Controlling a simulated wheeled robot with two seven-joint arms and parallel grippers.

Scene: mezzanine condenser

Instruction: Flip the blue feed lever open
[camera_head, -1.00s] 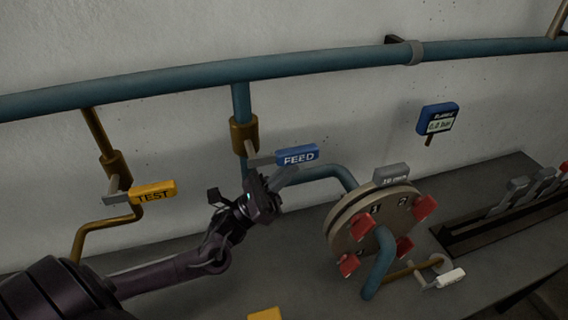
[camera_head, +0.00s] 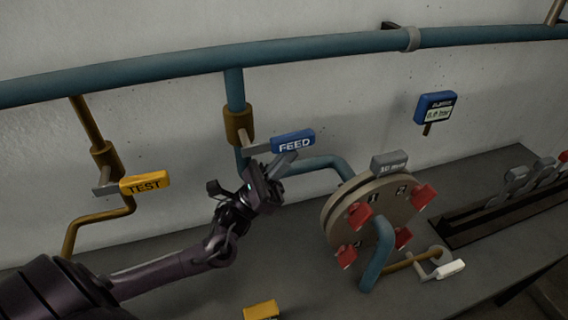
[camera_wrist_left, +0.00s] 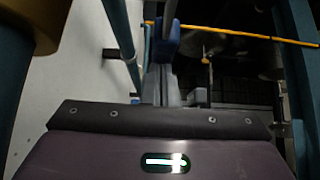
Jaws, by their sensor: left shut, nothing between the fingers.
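The blue feed lever (camera_head: 293,141), labelled FEED, sticks out to the right from a brass valve body (camera_head: 239,123) on a blue vertical pipe. Its handle is roughly level, tilted slightly up to the right. My left gripper (camera_head: 290,160) is shut and empty, with its fingertips just below the lever handle. Whether they touch it I cannot tell. In the left wrist view the shut fingers (camera_wrist_left: 160,85) point ahead, and the blue handle (camera_wrist_left: 166,35) shows at their tips. My right gripper is not in view.
A yellow TEST lever (camera_head: 145,183) is on a brass pipe at the left. A round flange (camera_head: 342,203) with red tabs stands right of my gripper. A long blue pipe (camera_head: 330,47) runs above.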

